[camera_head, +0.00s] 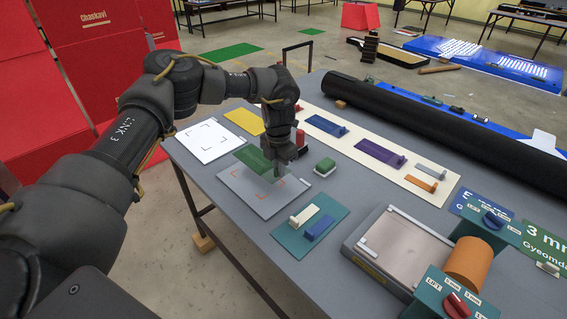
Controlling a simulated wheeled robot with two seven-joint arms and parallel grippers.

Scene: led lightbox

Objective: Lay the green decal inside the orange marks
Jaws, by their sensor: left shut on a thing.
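My left gripper (283,170) points down over the grey panel (262,203). It is shut on the green decal (252,158), holding it by its right side. The decal is a thin, dark green, slightly see-through sheet. It hangs over the back part of the panel; I cannot tell whether it touches the surface. Orange corner marks (265,196) show on the panel just in front of the decal. The gripper hides part of the panel's right side. My right gripper is out of view.
A white panel with black corner marks (207,140) and a yellow sheet (245,121) lie behind. A green-topped block (325,167) stands right of the gripper. A teal mat (311,225) with two squeegee-like tools lies in front. A long black roll (440,120) spans the far side.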

